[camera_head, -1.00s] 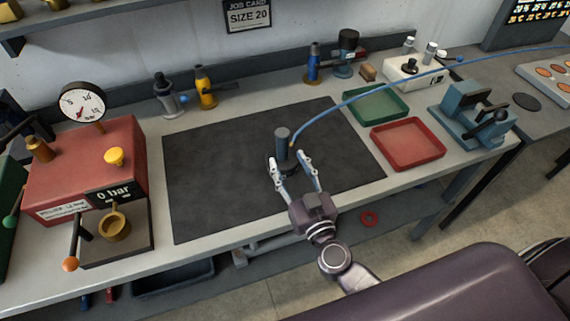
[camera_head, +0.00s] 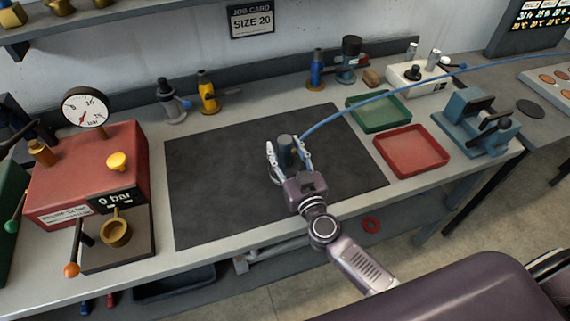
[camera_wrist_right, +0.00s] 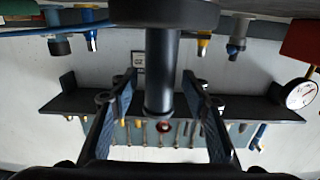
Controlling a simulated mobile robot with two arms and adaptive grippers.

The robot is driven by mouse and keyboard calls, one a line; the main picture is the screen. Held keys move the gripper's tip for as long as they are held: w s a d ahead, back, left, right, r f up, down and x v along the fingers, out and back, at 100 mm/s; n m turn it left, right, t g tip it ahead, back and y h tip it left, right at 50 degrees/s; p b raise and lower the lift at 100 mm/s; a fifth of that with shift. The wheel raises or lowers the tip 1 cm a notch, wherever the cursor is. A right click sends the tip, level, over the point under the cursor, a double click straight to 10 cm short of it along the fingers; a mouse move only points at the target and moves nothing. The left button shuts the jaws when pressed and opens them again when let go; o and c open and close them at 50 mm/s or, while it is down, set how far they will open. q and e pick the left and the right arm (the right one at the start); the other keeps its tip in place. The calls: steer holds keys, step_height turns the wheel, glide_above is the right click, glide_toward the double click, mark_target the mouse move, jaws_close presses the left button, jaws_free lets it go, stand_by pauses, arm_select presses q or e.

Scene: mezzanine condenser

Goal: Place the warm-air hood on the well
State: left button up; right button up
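A dark grey upright stem (camera_head: 285,148) stands on the black mat, with a blue hose running to it; it appears to be the warm-air hood. In the right wrist view its stem (camera_wrist_right: 161,75) rises from a wide dark disc (camera_wrist_right: 165,14). My right gripper (camera_head: 287,147) has its fingers on both sides of the stem. Its fingers in the wrist view (camera_wrist_right: 158,90) are open, with gaps beside the stem. The disc is mostly hidden by the gripper in the head view. A pale plate with round copper spots (camera_head: 553,76) is at the far right; I cannot tell whether it holds the well. My left gripper is not in view.
The black mat (camera_head: 215,185) is otherwise clear. A red tray (camera_head: 411,150), a green tray (camera_head: 378,111) and a blue press (camera_head: 477,122) stand to the right. The blue hose (camera_head: 400,88) crosses above the trays. A red pressure unit (camera_head: 85,175) stands left.

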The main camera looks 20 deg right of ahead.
jaws_close()
steer(key=shift+r, duration=0.15)
stand_by(0.4)
